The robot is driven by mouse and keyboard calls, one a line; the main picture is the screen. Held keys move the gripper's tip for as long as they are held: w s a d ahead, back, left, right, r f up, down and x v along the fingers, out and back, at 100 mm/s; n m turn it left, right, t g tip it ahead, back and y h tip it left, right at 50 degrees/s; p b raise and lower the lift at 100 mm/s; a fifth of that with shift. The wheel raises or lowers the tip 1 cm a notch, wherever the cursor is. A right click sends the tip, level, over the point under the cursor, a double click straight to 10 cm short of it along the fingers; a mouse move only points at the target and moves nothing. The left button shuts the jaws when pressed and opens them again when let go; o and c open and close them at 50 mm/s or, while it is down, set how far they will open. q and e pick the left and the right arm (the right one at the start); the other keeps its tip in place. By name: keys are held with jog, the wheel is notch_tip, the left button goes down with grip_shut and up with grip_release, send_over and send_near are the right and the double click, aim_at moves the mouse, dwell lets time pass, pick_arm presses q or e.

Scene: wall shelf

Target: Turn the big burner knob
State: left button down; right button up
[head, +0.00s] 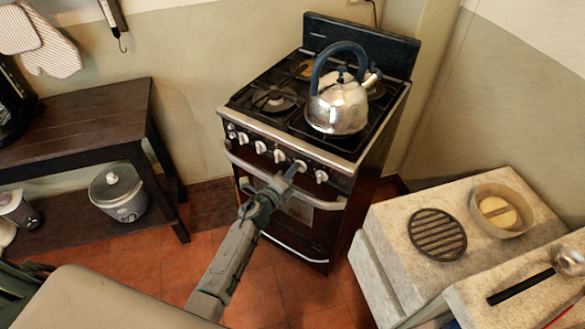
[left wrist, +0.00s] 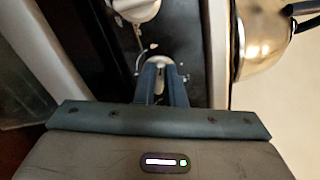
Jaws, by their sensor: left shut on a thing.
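The stove (head: 262,131) has a row of white knobs along its front panel. My left gripper (head: 292,172) reaches up to this panel from below, and its fingers are shut on a burner knob (head: 301,165), the second from the right end. In the left wrist view the fingers (left wrist: 161,84) close around this white knob (left wrist: 160,64), which is partly hidden between them. Another knob (left wrist: 136,9) shows above it there. No label shows which burner the gripped knob serves. My right gripper is not in view.
A steel kettle (head: 337,106) stands on the stove top. The oven handle (head: 242,163) runs below the knobs, close to my left gripper. A dark wooden table (head: 75,118) is at the left, and a stone counter (head: 390,219) at the right. Tiled floor lies open in front.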

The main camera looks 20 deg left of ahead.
pick_arm(q)
jog(key=shift+n+p, duration=0.35)
jog(key=shift+n, duration=0.65)
jog(key=shift+f, duration=0.1)
jog(key=c, duration=1.5)
grip_release()
jog(key=b+v, duration=0.1)
jog(key=v, duration=1)
jog(key=shift+w, duration=0.1)
jog(key=shift+c, duration=0.2)
grip_shut()
